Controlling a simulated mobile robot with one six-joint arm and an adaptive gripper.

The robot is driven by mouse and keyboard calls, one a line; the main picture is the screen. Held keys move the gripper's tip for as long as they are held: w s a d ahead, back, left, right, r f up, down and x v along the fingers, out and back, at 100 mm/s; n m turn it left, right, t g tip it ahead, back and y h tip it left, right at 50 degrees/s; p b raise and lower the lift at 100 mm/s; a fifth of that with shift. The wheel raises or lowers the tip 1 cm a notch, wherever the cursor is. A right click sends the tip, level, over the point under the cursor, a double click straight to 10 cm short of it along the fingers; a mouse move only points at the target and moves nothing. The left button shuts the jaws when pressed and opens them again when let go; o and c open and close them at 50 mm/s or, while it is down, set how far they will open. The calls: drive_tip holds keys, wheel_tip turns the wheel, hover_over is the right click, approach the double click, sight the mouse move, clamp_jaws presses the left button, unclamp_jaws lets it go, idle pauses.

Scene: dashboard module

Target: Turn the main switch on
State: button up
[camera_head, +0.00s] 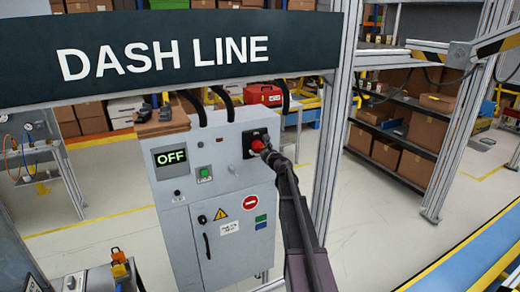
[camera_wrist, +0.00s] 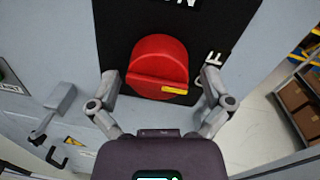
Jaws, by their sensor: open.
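The main switch is a red rotary knob (camera_head: 257,146) on a black plate, at the upper right of a grey control cabinet (camera_head: 180,230). In the wrist view the red knob (camera_wrist: 158,68) fills the upper middle, with a yellow mark at the right of its grip bar, which lies nearly level and tilts slightly. The cabinet's display (camera_head: 171,157) reads OFF in green. My gripper (camera_head: 262,147) is in front of the knob. In the wrist view my gripper (camera_wrist: 160,82) is open, one finger on each side of the knob. I cannot tell whether either finger touches it.
An aluminium post (camera_head: 327,130) stands right of the cabinet. The DASH LINE sign (camera_head: 165,60) spans above. Shelves with boxes (camera_head: 410,130) are behind right.

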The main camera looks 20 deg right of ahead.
drive_tip(key=c, duration=1.1)
drive_tip(key=shift+d, duration=0.4)
drive_tip(key=shift+a, duration=0.35)
